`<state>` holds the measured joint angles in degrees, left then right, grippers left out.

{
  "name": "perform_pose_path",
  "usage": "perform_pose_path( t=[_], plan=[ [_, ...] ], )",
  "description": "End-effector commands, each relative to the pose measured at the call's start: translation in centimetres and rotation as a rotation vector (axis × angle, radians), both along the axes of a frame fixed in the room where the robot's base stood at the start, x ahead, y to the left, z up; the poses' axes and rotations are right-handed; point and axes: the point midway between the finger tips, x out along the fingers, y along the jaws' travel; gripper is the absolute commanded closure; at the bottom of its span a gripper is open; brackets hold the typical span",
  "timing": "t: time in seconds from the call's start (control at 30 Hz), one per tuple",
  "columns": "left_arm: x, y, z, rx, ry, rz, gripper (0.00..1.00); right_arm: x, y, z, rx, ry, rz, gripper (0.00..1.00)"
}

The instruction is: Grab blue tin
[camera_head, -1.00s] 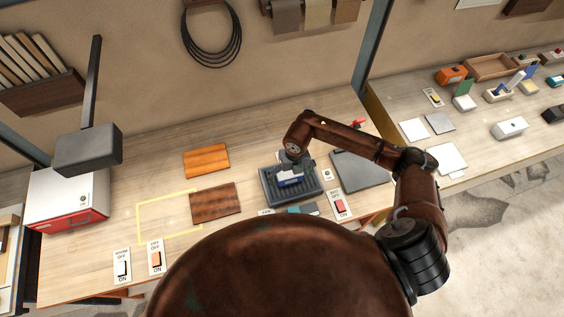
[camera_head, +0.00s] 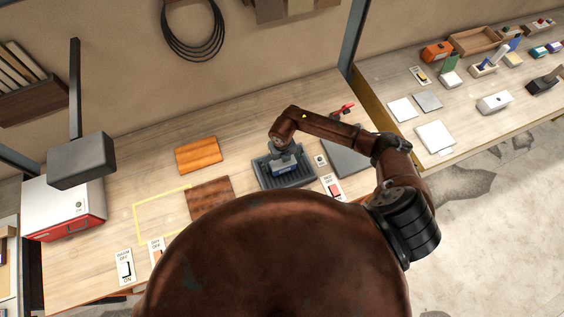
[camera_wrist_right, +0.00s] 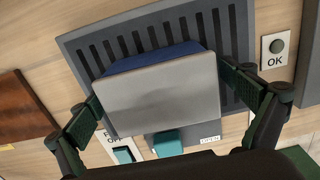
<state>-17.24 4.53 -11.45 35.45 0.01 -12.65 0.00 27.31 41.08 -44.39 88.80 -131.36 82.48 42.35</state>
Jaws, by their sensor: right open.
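The blue tin (camera_head: 285,171) sits in a dark grey ribbed tray (camera_head: 262,178) on the workbench. In the right wrist view the tin shows a flat grey top (camera_wrist_right: 160,92) and a blue side (camera_wrist_right: 150,58). My right gripper (camera_head: 283,160) is over the tray at the tin, partly covering it in the head view. In the right wrist view the right gripper (camera_wrist_right: 165,103) is open, with one finger on each side of the tin. I cannot tell whether the fingers touch it. My left gripper is not in view.
An OK button (camera_wrist_right: 277,46) is right of the tray, and a teal block (camera_wrist_right: 167,143) is at its near edge beside an OPEN label. Two wooden boards (camera_head: 198,155) lie left of the tray. A dark plate (camera_head: 345,158) lies to its right. A red-and-white box (camera_head: 62,208) stands far left.

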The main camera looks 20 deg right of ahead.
Motion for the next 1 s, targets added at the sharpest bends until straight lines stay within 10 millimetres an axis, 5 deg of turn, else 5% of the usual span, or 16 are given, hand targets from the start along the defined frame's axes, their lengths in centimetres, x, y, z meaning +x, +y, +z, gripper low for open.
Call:
perform_pose_path(
  t=[0.2, 0.6, 1.0],
  plan=[
    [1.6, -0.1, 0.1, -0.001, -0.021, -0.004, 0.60, 0.0, 0.0, -0.1, 0.000, 0.000, -0.001, 0.04],
    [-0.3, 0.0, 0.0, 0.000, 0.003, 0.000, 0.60, -0.1, -0.1, -0.1, 0.000, 0.000, -0.002, 0.31],
    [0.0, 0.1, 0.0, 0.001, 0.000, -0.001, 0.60, 0.0, -0.1, 0.0, 0.000, 0.000, -0.002, 0.59]
  ],
)
